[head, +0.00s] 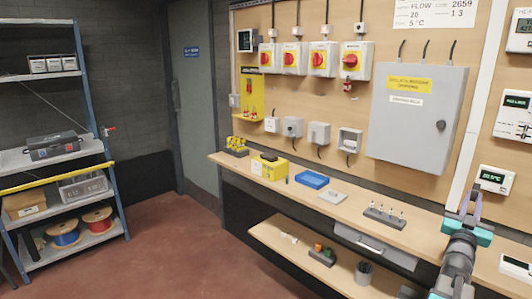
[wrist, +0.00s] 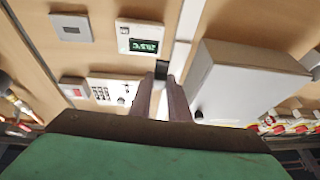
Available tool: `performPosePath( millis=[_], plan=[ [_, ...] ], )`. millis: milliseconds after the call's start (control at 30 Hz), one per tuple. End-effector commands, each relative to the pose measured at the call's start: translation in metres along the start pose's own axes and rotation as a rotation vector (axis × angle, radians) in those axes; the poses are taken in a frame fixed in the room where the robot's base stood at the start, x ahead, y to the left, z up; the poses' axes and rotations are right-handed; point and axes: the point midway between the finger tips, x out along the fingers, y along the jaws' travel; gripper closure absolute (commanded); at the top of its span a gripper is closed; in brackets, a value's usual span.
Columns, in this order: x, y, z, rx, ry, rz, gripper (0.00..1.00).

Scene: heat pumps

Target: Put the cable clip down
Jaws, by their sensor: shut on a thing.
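The cable clip (wrist: 161,70) is a small dark piece at the fingertips in the wrist view. My gripper (wrist: 162,92) is shut on it, and the fingers hide part of it. In the head view my gripper (head: 471,200) is raised at the right, near the wall board below the grey cabinet's right edge. The wooden bench (head: 345,205) runs along the wall, to the left of my gripper.
On the bench are a yellow box (head: 268,168), a blue tray (head: 312,179), a white pad (head: 332,197) and a grey rack (head: 385,216). Bare wood lies between them. The grey cabinet (head: 415,112) juts from the wall, beside white trunking (head: 478,95). A thermostat (head: 494,180) is right of my gripper.

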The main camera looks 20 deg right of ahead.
Motion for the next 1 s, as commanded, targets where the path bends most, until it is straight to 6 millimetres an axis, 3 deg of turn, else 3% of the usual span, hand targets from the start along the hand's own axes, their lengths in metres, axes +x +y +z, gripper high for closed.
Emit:
performPosePath(
  millis=[33,467,1000],
  plan=[
    [-0.001,-0.018,0.001,0.009,-0.001,-0.021,1.0],
    [-0.021,-0.159,0.004,0.076,-0.014,-0.186,1.0],
    [-0.081,-0.326,-0.006,0.156,-0.028,-0.393,1.0]
  ],
)
